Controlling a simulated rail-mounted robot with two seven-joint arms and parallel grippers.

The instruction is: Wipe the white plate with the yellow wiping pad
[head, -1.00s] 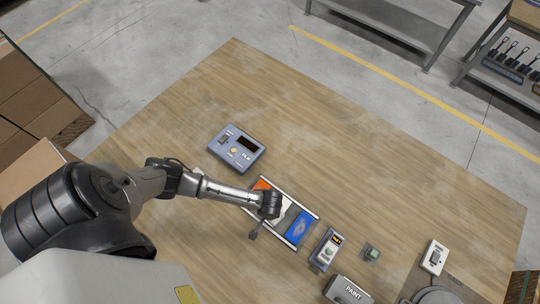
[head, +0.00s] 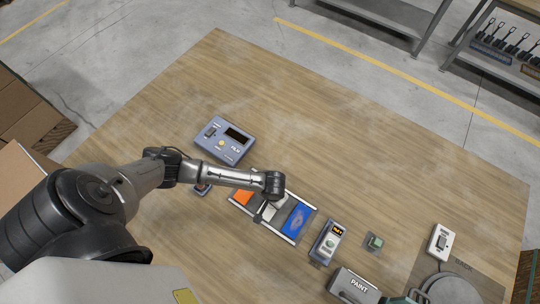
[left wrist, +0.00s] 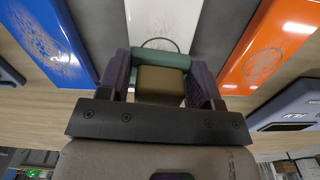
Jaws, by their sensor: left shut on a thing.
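The white plate (head: 275,210) lies in a rail frame between an orange plate (head: 243,197) and a blue plate (head: 296,218); it also shows in the left wrist view (left wrist: 165,18) with a thin dark ring marking. My left gripper (head: 262,213) is over the white plate, partly hiding it. In the left wrist view its fingers (left wrist: 162,82) are shut on the olive-yellow wiping pad (left wrist: 160,85), which has a green roll-like part along its plate-side edge. I cannot tell whether the pad touches the plate. My right gripper is not in view.
A grey-blue box with a display (head: 223,140) stands beyond my left arm. Right of the frame are a handheld meter (head: 328,242), a small green-topped block (head: 374,242), a PAINT box (head: 354,287) and a white switch box (head: 439,242). The far table is clear.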

